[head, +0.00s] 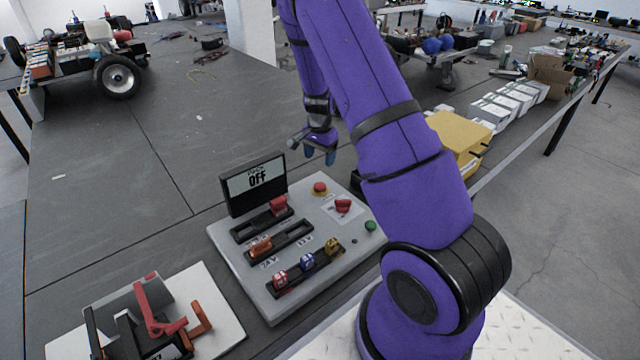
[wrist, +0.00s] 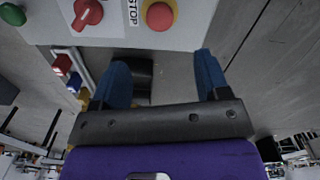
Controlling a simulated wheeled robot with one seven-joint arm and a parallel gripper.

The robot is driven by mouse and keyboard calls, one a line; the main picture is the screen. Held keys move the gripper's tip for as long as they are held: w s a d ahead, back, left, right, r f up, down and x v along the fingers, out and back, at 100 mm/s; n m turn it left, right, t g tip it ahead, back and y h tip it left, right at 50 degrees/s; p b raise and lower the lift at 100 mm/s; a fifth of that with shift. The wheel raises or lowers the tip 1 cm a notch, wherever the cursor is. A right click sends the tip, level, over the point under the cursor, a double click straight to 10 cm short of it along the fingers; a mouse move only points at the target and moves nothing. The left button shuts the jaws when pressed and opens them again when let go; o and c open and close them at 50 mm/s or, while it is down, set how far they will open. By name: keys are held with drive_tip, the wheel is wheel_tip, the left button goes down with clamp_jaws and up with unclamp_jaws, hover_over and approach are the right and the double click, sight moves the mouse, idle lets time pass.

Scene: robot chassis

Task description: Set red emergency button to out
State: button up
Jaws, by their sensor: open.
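The red emergency button (head: 320,188) sits on a yellow base at the upper right part of the grey control panel (head: 240,262). In the wrist view the red button (wrist: 160,16) is at the top, beside a label reading STOP. I cannot tell from these views whether it is in or out. My gripper (head: 320,157) hangs above and beyond the panel's far edge in the head view. In the wrist view its two blue fingers (wrist: 162,75) are apart with nothing between them, and the button lies ahead of them, not touched.
A red rotary switch (head: 343,206) and a green button (head: 370,226) are close to the red button. A display reading OFF (head: 254,183) stands upright at the panel's back left. Sliders and several small coloured switches fill the panel's left and front. A yellow box (head: 455,135) is behind my arm.

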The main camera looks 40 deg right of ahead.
sight(320, 185)
wheel_tip(320, 185, down, 11)
idle(0.6)
clamp_jaws()
drive_tip(key=shift+r, duration=0.8)
unclamp_jaws()
